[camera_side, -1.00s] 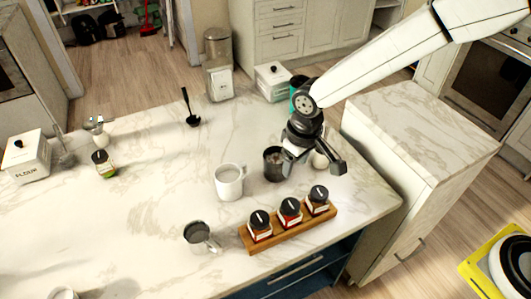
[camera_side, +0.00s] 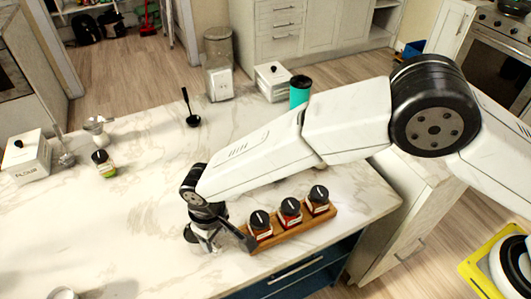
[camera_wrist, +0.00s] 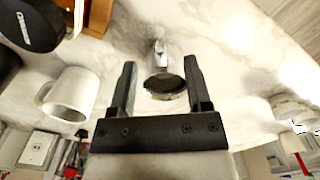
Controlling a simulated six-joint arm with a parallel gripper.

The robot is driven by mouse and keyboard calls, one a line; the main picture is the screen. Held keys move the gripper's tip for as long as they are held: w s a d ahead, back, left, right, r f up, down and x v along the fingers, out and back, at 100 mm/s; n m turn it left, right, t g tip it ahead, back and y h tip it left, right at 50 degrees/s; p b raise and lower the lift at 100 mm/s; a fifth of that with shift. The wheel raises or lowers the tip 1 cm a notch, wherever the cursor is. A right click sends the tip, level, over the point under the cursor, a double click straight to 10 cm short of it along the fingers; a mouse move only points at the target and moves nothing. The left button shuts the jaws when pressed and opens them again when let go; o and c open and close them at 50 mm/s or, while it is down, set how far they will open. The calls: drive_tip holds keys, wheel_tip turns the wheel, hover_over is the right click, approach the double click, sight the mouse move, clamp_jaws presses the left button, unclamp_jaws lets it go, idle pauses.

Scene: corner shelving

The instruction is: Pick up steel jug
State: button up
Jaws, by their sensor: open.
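The steel jug (camera_wrist: 165,84) shows in the wrist view with its round dark mouth towards the camera. Its shiny handle (camera_wrist: 160,50) points to the top of the picture. My gripper (camera_wrist: 159,64) is open, with one finger on each side of the jug. In the side view my gripper (camera_side: 214,232) is at the counter's front, left of the spice rack, and largely hides the jug.
The wooden rack (camera_side: 285,238) with three dark-lidded spice jars is close to my gripper's right side. A white mug (camera_wrist: 72,95) stands nearby in the wrist view; my arm hides it in the side view. The counter to the left is mostly clear.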

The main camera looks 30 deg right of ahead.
sight(219, 251)
drive_tip(key=shift+f, duration=3.8)
drive_tip(key=shift+c, duration=0.2)
clamp_jaws()
